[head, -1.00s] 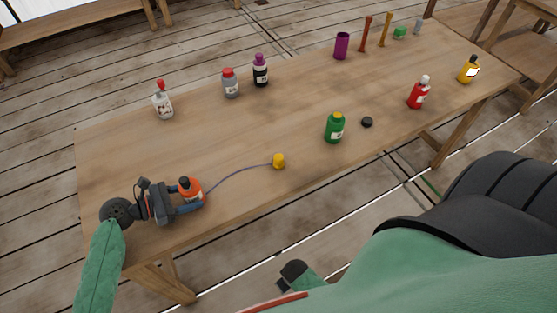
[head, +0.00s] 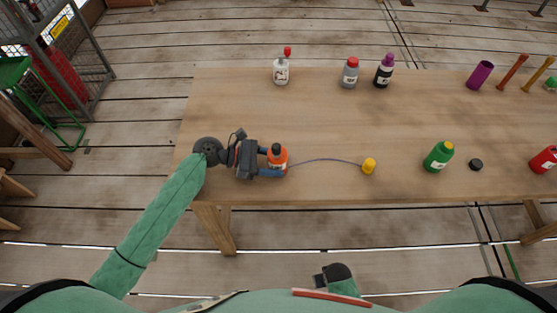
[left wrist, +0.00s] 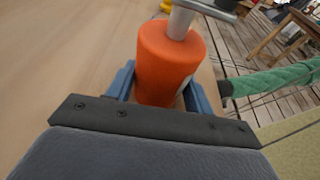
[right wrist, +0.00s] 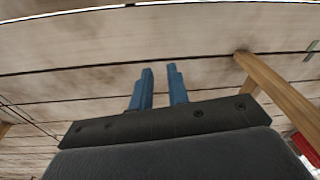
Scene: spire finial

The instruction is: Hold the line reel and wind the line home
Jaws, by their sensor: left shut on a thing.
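The orange line reel (head: 278,158) stands upright near the table's left front part. My left gripper (head: 272,161) is shut around its body from the left, with one blue finger on each side. In the left wrist view the orange reel body (left wrist: 168,58) sits between the fingers, with a grey metal crank on top. A thin grey line (head: 325,160) runs from the reel rightward in a shallow arc to a yellow piece (head: 369,166) on the table. My right gripper (right wrist: 160,88) is empty, below the table's front edge, its fingers parallel with a narrow gap.
A green bottle (head: 438,157), a black disc (head: 476,165) and a red bottle (head: 544,160) stand to the right. A white bottle (head: 281,72), grey bottle (head: 349,74) and dark bottle (head: 384,72) stand at the back. The table (head: 240,105) is bare between.

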